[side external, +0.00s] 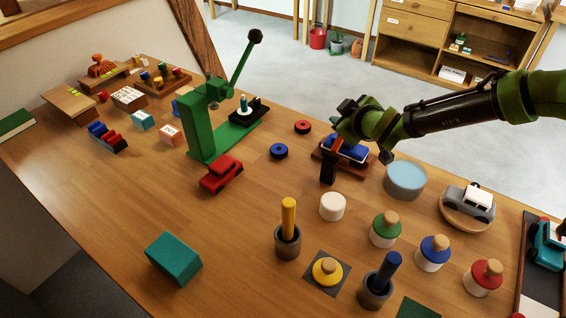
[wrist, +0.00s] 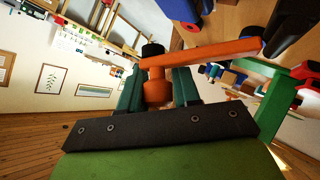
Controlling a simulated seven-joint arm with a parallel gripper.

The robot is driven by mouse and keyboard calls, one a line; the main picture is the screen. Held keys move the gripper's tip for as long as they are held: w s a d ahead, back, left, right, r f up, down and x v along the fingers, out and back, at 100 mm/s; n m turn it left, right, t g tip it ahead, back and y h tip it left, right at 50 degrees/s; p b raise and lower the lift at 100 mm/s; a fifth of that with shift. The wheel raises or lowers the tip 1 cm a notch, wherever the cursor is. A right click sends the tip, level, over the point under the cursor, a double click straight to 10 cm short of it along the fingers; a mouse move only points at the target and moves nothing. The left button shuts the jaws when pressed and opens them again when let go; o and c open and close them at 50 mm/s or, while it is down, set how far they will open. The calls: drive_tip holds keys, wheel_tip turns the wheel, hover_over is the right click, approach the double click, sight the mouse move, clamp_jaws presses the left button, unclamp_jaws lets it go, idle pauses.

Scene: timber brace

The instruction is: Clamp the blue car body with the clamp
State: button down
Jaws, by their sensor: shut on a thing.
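The blue car body (side external: 347,149) sits on a reddish-brown wooden base (side external: 318,154) right of the table's middle, partly hidden by my gripper and the clamp. The clamp has an orange bar (wrist: 210,54) and a black end piece (side external: 328,170) that shows low in front of the base. My gripper (wrist: 158,88) is shut on the clamp's orange round part, below a black cap (wrist: 152,50). In the side view my gripper (side external: 347,122) is just above the blue body. I cannot tell whether the clamp touches the body.
A light-blue round tub (side external: 405,180) and a grey car (side external: 467,203) on a round wooden dish stand to the right. A green lever press (side external: 203,130) and a red car (side external: 221,174) are to the left. A white cylinder (side external: 332,206) and several capped jars stand in front.

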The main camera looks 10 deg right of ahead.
drive_tip(key=shift+d+f, duration=0.2)
drive_tip(key=shift+f, duration=0.2)
drive_tip(key=c, duration=0.9)
unclamp_jaws()
drive_tip(key=shift+a+r, duration=0.1)
drive_tip(key=shift+r, duration=0.05)
drive_tip(key=shift+s+r, duration=0.35)
drive_tip(key=v, duration=1.5)
drive_tip(key=shift+s+r, duration=0.15)
drive_tip(key=shift+s, duration=0.25)
